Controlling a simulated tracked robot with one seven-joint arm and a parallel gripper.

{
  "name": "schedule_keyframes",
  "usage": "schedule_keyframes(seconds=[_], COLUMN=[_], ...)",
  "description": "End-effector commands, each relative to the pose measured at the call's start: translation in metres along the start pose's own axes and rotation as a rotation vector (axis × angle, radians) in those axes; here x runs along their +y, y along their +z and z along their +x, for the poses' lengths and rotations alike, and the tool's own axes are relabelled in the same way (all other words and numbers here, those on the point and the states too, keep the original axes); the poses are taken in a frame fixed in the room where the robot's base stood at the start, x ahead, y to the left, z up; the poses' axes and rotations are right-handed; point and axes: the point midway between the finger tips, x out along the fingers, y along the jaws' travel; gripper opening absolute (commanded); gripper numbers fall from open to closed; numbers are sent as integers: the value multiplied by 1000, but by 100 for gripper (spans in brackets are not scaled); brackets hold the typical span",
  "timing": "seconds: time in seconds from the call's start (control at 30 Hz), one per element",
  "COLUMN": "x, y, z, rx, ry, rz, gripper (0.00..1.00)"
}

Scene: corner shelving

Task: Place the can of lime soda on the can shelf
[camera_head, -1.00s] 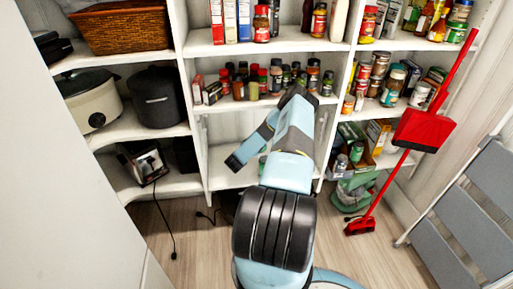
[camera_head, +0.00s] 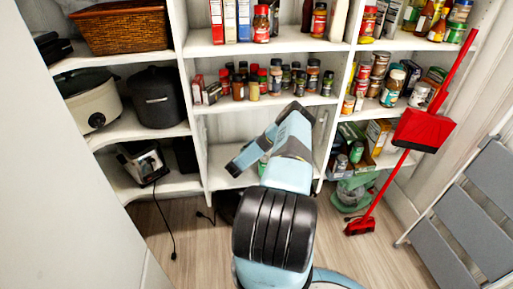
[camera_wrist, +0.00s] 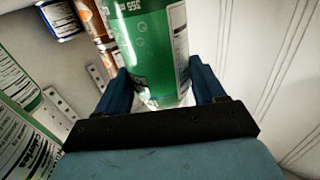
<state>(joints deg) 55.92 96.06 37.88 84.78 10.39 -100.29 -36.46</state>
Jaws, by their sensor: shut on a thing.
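A green can (camera_wrist: 155,55) with white print, seen close up, stands between the two dark blue fingers of my gripper (camera_wrist: 162,88) in the wrist view. The fingers are shut on its sides, and its top is cut off by the frame. In the head view my arm reaches to the lower middle shelf (camera_head: 222,178); my arm hides the gripper there. A bit of green shows beside my arm, too small to identify. I cannot tell which shelf is the can shelf.
In the wrist view, green labelled containers (camera_wrist: 22,135), a blue-labelled can (camera_wrist: 60,20) and an orange one (camera_wrist: 92,20) are at left. White panelling (camera_wrist: 275,70) is close at right. A red broom (camera_head: 385,185) and a folded step ladder (camera_head: 465,215) stand at right.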

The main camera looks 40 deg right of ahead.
Motion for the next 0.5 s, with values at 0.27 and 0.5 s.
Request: schedule_keyframes(seconds=[0.27, 0.5], x=[-1, 0], y=[7, 15], z=[-1, -1], rx=[0, -2], ry=[-2, -1], rz=[0, -1], gripper=[16, 16])
